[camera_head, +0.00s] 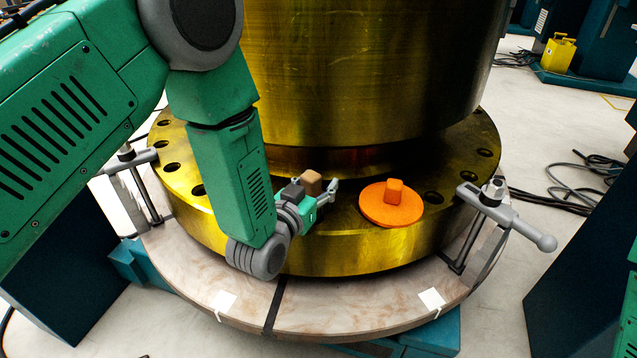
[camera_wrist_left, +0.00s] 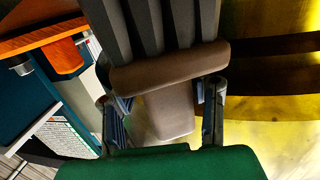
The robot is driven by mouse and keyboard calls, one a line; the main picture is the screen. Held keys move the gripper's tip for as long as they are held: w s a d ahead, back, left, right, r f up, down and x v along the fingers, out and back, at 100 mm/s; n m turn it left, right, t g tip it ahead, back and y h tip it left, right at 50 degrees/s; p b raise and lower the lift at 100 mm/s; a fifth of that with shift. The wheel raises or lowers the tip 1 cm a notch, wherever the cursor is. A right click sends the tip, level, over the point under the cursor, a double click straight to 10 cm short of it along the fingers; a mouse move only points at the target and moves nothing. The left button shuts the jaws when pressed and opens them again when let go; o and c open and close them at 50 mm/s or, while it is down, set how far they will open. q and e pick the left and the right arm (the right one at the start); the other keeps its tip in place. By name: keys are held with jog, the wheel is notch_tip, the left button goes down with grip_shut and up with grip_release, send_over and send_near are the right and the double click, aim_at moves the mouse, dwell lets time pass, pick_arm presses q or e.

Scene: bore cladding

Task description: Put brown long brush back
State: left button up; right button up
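The brown long brush (camera_head: 311,182) shows in the head view as a small brown block on the gold flange. In the left wrist view, its brown body (camera_wrist_left: 165,70) has a wide bar, a narrower grip (camera_wrist_left: 165,112) and dark grey bristles beyond. My left gripper (camera_head: 314,190) is at the brush, with one finger on each side of the grip. The left wrist view shows the fingers (camera_wrist_left: 165,115) wide apart, with gaps beside the grip. The gripper looks open around it. The bristle tips are out of view. My right gripper is not in view.
An orange disc (camera_head: 377,211) with a block-shaped knob lies on the flange, close right of my left gripper. A large gold cylinder (camera_head: 370,70) rises behind. Grey clamps (camera_head: 507,214) stand at both sides of the round base. The front rim (camera_head: 340,318) is clear.

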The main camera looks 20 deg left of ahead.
pick_arm(q)
jog(key=shift+r, duration=0.1)
jog(key=shift+s+a, duration=0.1)
jog(key=shift+s, duration=0.2)
jog(key=f+p+v, duration=0.1)
jog(key=p+v, duration=0.2)
jog(key=v, duration=0.8)
jog(key=s+a+f+g+y, duration=0.2)
jog(key=s+a+f+g, duration=0.3)
jog(key=s+f+g, duration=0.6)
jog(key=s+a+f+g, duration=0.2)
jog(key=s+f, duration=0.2)
jog(key=s, duration=0.3)
jog(key=s+a+f+n+g+y, duration=0.1)
jog(key=s+a+f+g, duration=0.2)
jog(key=s, duration=0.4)
jog(key=shift+s+a+f+n, duration=0.2)
jog(key=shift+f+n, duration=0.1)
jog(key=shift+f, duration=0.15)
